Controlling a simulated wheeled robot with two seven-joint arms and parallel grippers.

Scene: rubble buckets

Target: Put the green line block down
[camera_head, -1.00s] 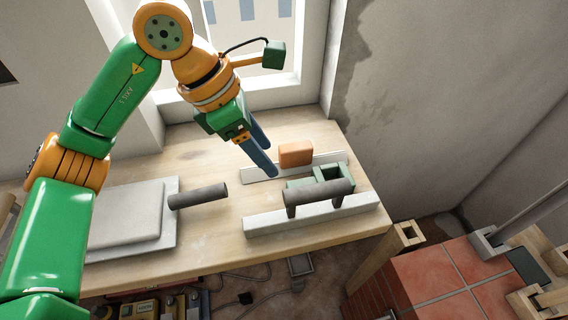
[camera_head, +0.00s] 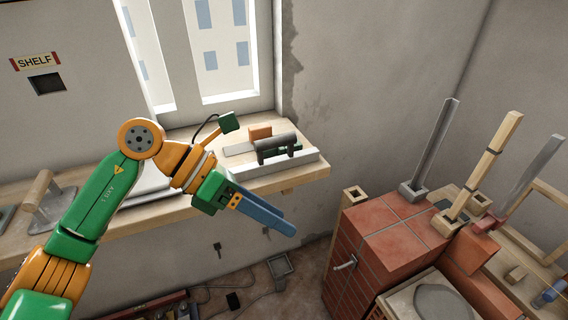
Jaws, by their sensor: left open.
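The green line block (camera_head: 296,149) sits on the wooden shelf (camera_head: 225,184) under the window, partly hidden behind a dark grey handle (camera_head: 275,147). Whether it touches that tool cannot be told. My left gripper (camera_head: 289,224) is open, its two blue fingers apart with nothing between them. In the picture it is below and in front of the shelf's front edge, clear of the block. My right gripper is out of view.
The handle belongs to a pale straight bar tool (camera_head: 302,159) at the shelf's right end. An orange block (camera_head: 260,132) is behind it. A red tiled brick stack (camera_head: 385,218) with upright posts stands at right.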

